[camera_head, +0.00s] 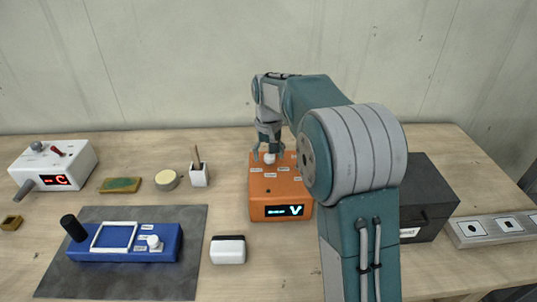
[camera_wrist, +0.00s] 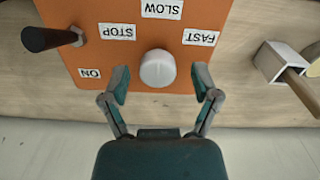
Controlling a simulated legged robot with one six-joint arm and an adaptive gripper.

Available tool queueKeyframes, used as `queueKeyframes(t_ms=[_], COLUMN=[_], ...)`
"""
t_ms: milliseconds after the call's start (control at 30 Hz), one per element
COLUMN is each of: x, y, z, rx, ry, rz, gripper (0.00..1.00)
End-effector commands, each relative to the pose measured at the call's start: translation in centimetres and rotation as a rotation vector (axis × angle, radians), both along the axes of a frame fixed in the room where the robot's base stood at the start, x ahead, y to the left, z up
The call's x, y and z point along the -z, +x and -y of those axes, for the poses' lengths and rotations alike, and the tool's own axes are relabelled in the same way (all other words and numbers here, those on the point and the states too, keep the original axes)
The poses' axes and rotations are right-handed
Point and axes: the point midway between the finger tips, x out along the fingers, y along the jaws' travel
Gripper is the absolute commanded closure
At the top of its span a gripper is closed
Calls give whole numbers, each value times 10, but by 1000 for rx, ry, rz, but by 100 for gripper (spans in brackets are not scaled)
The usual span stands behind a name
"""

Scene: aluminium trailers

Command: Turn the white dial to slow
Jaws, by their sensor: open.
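The white dial (camera_wrist: 158,68) is a round knob on the top face of the orange box (camera_wrist: 100,14). Labels ON, STOP, SLOW and FAST surround it; the SLOW label (camera_wrist: 162,9) lies on the far side of the dial in the wrist view. My gripper (camera_wrist: 161,84) is open, with one finger at each side of the dial's near edge and gaps between. In the head view my gripper (camera_head: 267,152) points down over the dial (camera_head: 269,158) at the back of the orange box (camera_head: 256,196). I cannot tell which label the dial points to.
A dark handle (camera_wrist: 48,38) sticks out from the orange box's side. A white cup with a brush (camera_head: 199,177) stands to the left. A blue device (camera_head: 100,256) lies on a grey mat (camera_head: 190,220). A black box (camera_head: 432,187) stands to the right, partly behind my arm.

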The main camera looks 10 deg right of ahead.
Motion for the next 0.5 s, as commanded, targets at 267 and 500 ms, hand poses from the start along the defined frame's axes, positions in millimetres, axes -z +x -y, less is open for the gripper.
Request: queueKeyframes(t_ms=[267,500], x=[-13,-61], y=[0,1], z=[0,-1], rx=[0,0], ry=[0,0], rz=[2,5], gripper=[21,21])
